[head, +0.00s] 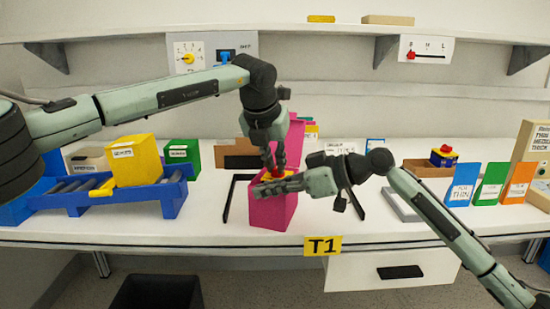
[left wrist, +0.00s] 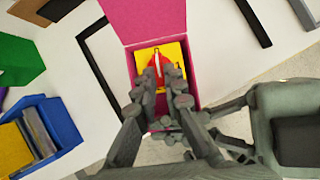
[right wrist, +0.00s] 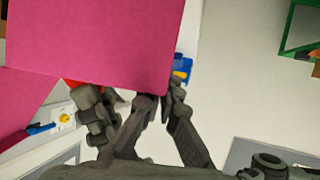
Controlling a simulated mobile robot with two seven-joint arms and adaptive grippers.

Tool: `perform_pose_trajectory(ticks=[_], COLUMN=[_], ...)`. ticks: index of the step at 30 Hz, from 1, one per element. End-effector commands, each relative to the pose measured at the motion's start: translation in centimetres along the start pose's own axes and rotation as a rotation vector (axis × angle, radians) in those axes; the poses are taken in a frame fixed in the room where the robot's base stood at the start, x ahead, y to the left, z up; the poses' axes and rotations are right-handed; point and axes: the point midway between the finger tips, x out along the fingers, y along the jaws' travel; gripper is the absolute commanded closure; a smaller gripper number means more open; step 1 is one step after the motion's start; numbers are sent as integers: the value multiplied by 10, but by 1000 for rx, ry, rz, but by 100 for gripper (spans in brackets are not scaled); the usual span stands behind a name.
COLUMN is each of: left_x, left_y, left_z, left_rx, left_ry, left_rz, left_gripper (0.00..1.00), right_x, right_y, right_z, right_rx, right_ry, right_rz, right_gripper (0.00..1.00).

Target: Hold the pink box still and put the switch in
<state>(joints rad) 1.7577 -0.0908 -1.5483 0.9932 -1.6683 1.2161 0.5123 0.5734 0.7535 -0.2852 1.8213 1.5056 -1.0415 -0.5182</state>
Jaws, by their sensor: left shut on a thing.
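The pink box (head: 272,213) stands at the table's front edge with its lid raised behind it. The switch has a yellow plate (left wrist: 176,52) and a red knob (left wrist: 166,73); it is at the box opening, and I cannot tell how deep it sits. My left gripper (head: 275,171) comes from above and is shut on the red knob. My right gripper (head: 263,190) reaches in from the right at the box's front rim. In the right wrist view, the right fingers (right wrist: 162,99) lie close together at the box's pink wall; whether they grip it is unclear.
A black frame lies around the box on the table. At left stands a blue roller rack (head: 75,201) with a yellow bin (head: 135,160). At right are a grey tray (head: 402,205), blue, green and orange cards (head: 490,184), and a brown box. A shelf runs above.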

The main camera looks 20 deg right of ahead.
Motion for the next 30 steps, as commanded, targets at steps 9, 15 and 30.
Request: perform_pose_trajectory(ticks=[9, 15, 30], left_x=[1, 1, 2], left_y=[0, 0, 0], left_z=[0, 0, -1], left_rx=[0, 0, 0], left_ry=[-1, -1, 0], left_rz=[0, 0, 0], left_gripper=[100, 73, 66], right_x=[0, 0, 0], right_y=[0, 0, 0], right_z=[0, 0, 0], right_rx=[0, 0, 0], right_ry=[0, 0, 0], right_rz=[0, 0, 0], right_gripper=[100, 100, 100])
